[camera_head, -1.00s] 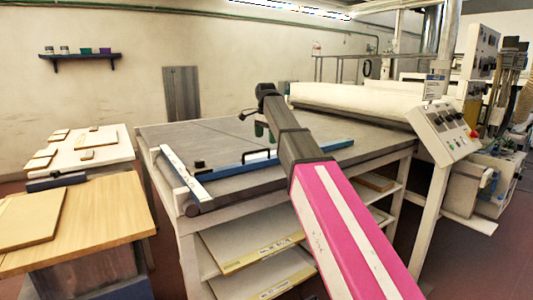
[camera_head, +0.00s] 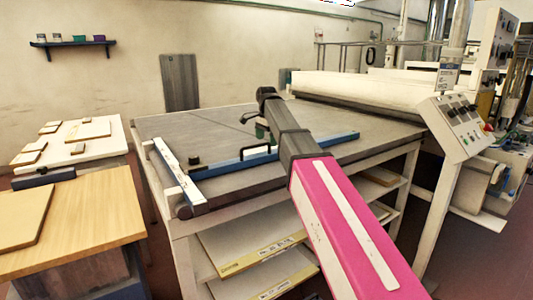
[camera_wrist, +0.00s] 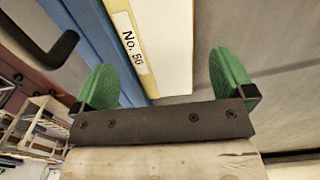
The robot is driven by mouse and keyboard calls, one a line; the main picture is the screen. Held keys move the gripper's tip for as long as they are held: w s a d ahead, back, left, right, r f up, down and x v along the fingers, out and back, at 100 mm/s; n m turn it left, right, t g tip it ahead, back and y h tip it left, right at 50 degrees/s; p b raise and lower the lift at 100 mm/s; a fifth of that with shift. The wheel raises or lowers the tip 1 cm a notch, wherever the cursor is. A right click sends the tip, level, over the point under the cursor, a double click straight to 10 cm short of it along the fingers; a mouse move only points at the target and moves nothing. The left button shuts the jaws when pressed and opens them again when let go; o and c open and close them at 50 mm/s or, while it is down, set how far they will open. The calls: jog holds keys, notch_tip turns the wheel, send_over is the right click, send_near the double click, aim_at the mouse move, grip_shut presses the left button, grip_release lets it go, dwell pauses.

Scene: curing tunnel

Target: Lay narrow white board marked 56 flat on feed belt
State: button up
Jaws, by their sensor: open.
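The narrow white board marked "No. 56" (camera_wrist: 166,45) shows in the wrist view, with a cream label strip along its left edge. It lies beside a blue bar (camera_wrist: 85,35), with a grey surface to its right. My gripper (camera_wrist: 165,85) is open, its green fingers apart on either side of the board's near end. In the head view my gripper (camera_head: 262,132) is over the feed belt (camera_head: 215,130), just behind the blue bar with the black handle. The board cannot be made out there; my arm covers part of that area.
A white bar (camera_head: 178,170) runs along the belt's left end. Boards with yellow labels (camera_head: 262,258) lie on shelves below. A wooden table (camera_head: 100,210) and a white table with small boards (camera_head: 75,150) stand left. A control panel (camera_head: 458,125) stands right.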

aim_at(266, 151)
notch_tip(266, 151, down, 5)
jog(key=shift+s+r, duration=0.1)
jog(key=shift+r, duration=0.1)
jog(key=shift+c, duration=0.3)
jog(key=c, duration=0.8)
jog(key=shift+r, duration=0.15)
